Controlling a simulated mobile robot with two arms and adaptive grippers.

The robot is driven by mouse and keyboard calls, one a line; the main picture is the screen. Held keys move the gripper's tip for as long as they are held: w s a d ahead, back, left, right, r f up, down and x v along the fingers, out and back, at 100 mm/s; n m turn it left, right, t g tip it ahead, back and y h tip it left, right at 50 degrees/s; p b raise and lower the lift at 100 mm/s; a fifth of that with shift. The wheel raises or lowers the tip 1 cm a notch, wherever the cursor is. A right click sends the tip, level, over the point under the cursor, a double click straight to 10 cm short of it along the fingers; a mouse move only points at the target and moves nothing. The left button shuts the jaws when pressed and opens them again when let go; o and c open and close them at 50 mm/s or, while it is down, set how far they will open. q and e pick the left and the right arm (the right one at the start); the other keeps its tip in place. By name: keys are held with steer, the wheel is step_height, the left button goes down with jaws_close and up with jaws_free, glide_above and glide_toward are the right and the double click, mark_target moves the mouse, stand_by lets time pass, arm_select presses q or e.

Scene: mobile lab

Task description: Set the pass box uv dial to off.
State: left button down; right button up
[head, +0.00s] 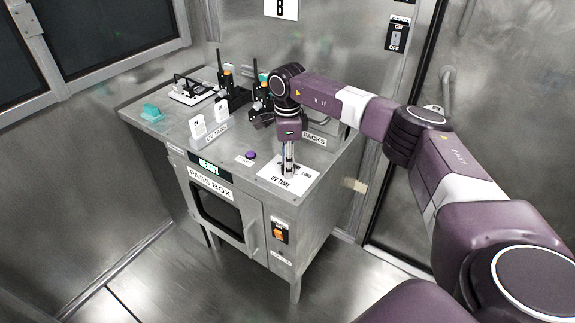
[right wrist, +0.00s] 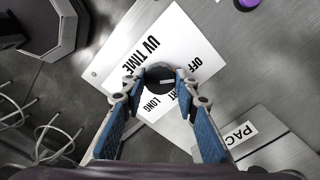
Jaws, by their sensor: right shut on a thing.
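The pass box (head: 255,225) is a grey metal cabinet. A white UV TIME plate (head: 301,178) lies on its top near the right front corner. The UV dial (right wrist: 159,74) is a dark round knob on that plate. OFF, LONG and a partly hidden label are printed around it. My right gripper (head: 288,172) points straight down at the plate, and its fingertips (right wrist: 159,84) are shut on the dial from both sides. I cannot tell which label the dial points to. The fingers hide most of the dial in the head view. My left gripper is not in view.
A purple button (head: 250,155) sits left of the plate. Radios (head: 227,92), white cards (head: 198,127) and a teal item (head: 151,113) stand farther back on the top. A PACKS bin (head: 315,138) is behind my gripper. An orange switch (head: 280,236) is on the front.

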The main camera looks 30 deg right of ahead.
steer(key=shift+n, duration=0.6)
steer(key=o, duration=1.1)
steer(key=shift+o, duration=0.2)
steer(key=shift+r, duration=0.1)
step_height(320, 180, up, 12)
